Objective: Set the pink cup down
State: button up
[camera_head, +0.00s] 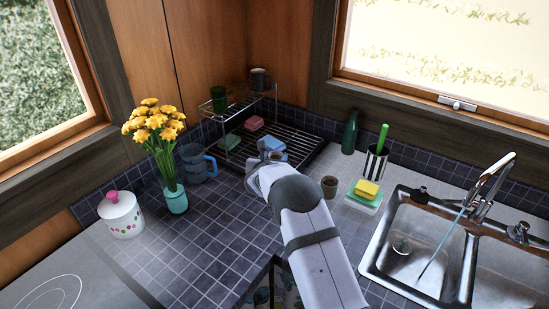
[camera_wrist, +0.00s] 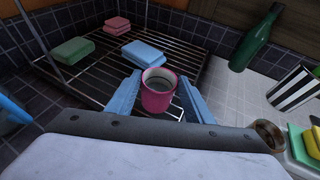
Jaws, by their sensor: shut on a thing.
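The pink cup (camera_wrist: 158,97) is upright between the two blue fingers of my gripper (camera_wrist: 160,100) in the wrist view. The fingers hold it from both sides, and it looks empty. It appears in front of the near edge of the wire dish rack (camera_wrist: 90,77); I cannot tell whether it touches anything below. In the head view my gripper (camera_head: 265,160) is at the front of the rack (camera_head: 283,139), and the cup is hidden there by the gripper.
Sponges (camera_head: 254,123) lie on the rack, with a green cup (camera_head: 219,98) and a grey mug (camera_head: 259,78) on its upper shelf. A blue mug (camera_head: 196,163) and flower vase (camera_head: 175,198) stand left. A small brown pot (camera_head: 329,186), striped holder (camera_head: 376,162) and green bottle (camera_head: 350,132) stand right.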

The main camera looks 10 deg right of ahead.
jog(key=shift+f, duration=0.1)
jog(key=o, duration=1.1)
jog(key=shift+s, duration=0.1)
jog(key=b+v, duration=0.4)
jog(key=v, duration=0.8)
